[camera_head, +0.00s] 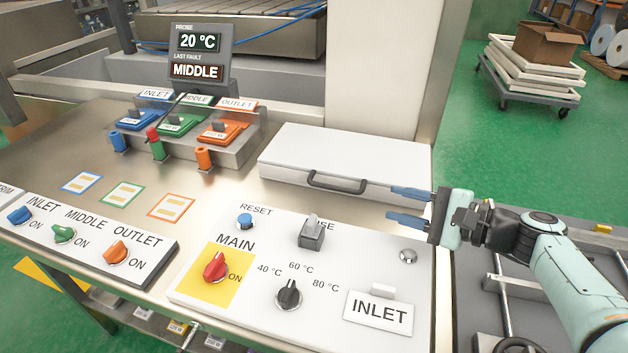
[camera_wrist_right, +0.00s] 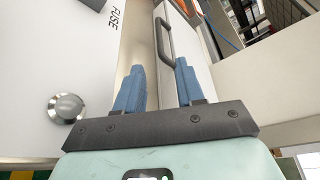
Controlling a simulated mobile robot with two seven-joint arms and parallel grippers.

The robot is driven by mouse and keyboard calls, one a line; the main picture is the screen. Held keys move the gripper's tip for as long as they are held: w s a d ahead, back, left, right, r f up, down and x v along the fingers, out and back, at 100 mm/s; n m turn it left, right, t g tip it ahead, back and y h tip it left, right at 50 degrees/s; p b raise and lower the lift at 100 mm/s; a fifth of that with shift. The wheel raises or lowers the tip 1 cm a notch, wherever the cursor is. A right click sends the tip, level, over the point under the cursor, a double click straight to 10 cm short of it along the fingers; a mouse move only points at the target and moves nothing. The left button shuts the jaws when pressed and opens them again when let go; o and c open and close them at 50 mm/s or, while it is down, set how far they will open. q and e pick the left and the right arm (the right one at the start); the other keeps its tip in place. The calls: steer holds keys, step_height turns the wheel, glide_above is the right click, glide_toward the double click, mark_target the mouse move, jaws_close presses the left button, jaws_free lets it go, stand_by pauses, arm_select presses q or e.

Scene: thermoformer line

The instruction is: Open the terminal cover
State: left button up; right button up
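The terminal cover looks to be the white flat box lid (camera_head: 345,153) at the back right of the bench, lying closed. A dark bar handle (camera_head: 337,182) is on its front face. My right gripper (camera_head: 392,203) is open and empty, its blue fingers pointing left, to the right of the handle and apart from it. In the right wrist view, the handle (camera_wrist_right: 166,40) shows beyond the gap between the open fingers (camera_wrist_right: 158,85), with the white cover (camera_wrist_right: 190,45) beside it. My left gripper is not in view.
A white control panel (camera_head: 240,291) with knobs, a fuse holder (camera_head: 312,232) and an INLET plate (camera_head: 379,312) lies in front of the cover. A display (camera_head: 199,55) and coloured connectors stand at the back left. A white column (camera_head: 380,70) rises behind the cover.

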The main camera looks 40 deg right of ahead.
mark_target(347, 191)
steer(key=shift+w+f, duration=0.25)
steer(key=shift+w, duration=0.25)
steer(key=b+x, duration=0.2)
steer(key=x, duration=1)
steer(key=shift+w+a, duration=0.15)
steer(key=shift+w, duration=0.1)
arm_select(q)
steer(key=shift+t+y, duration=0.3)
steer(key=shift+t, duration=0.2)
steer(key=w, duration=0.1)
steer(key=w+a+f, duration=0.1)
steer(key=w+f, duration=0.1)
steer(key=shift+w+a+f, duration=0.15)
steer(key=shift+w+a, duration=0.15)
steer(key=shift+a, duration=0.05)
arm_select(e)
jaws_close()
